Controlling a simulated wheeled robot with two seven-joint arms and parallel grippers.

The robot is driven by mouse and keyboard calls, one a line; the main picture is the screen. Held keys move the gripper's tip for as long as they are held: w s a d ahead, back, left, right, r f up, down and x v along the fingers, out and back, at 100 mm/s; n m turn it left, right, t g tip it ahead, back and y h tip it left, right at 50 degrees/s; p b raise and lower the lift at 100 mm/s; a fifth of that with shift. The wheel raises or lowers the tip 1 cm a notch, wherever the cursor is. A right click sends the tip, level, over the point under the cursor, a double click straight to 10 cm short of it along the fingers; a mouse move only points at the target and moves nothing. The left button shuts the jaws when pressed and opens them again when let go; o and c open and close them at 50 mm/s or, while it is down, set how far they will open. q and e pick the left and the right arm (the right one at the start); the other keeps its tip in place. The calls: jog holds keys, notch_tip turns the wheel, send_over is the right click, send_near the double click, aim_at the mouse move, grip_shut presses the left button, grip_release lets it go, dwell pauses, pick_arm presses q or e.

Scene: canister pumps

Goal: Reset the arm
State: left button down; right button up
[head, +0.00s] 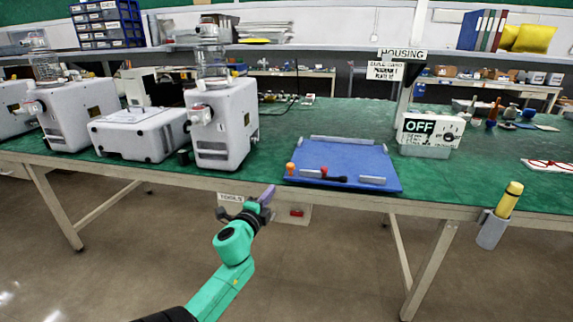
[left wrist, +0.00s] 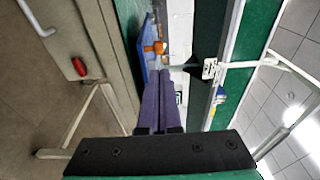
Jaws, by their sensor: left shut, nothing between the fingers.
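My left arm is green and comes up from the bottom of the head view. Its left gripper (head: 267,196) has purple fingers and is in front of the table's front edge, below and left of the blue tray. In the left wrist view the purple fingers (left wrist: 159,100) lie together, shut with nothing between them. My right gripper does not show in either view.
The green table (head: 330,117) holds white pump units (head: 222,125) at left, a blue tray (head: 345,158) and an OFF sign box (head: 430,130). The floor in front is open.

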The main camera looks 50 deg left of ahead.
pick_arm(q)
jog(key=shift+w+f, duration=0.1)
jog(key=s+d+f+n+g+h+p, duration=0.1)
jog(key=s+d+f+n+g+p, duration=0.15)
jog(key=f, duration=0.75)
jog(key=s+d+f+n+g+h+p, duration=0.2)
jog(key=s+d+f, duration=0.1)
jog(key=f, duration=0.7)
jog(key=s+d+f+n+g+h+p, duration=0.1)
jog(key=s+d+f+n+g+p, duration=0.15)
jog(key=f, duration=0.75)
jog(key=s+d+f+n+g+h+p, duration=0.1)
jog(key=s+d+f+g, duration=0.1)
jog(key=s+d+f, duration=0.3)
jog(key=s+d+f+n+g+h+p, duration=0.1)
jog(key=s+d+f, duration=0.4)
jog(key=s, duration=0.7)
jog(key=s+d+f+n+g+h+p, duration=0.1)
jog(key=s+d+f+g, duration=0.3)
jog(key=s+d, duration=0.4)
jog(key=shift+s+d+f+g+h+p, duration=0.35)
jog(key=shift+d+f+h+p, duration=0.2)
jog(key=shift+f+h, duration=0.2)
jog(key=shift+w, duration=0.1)
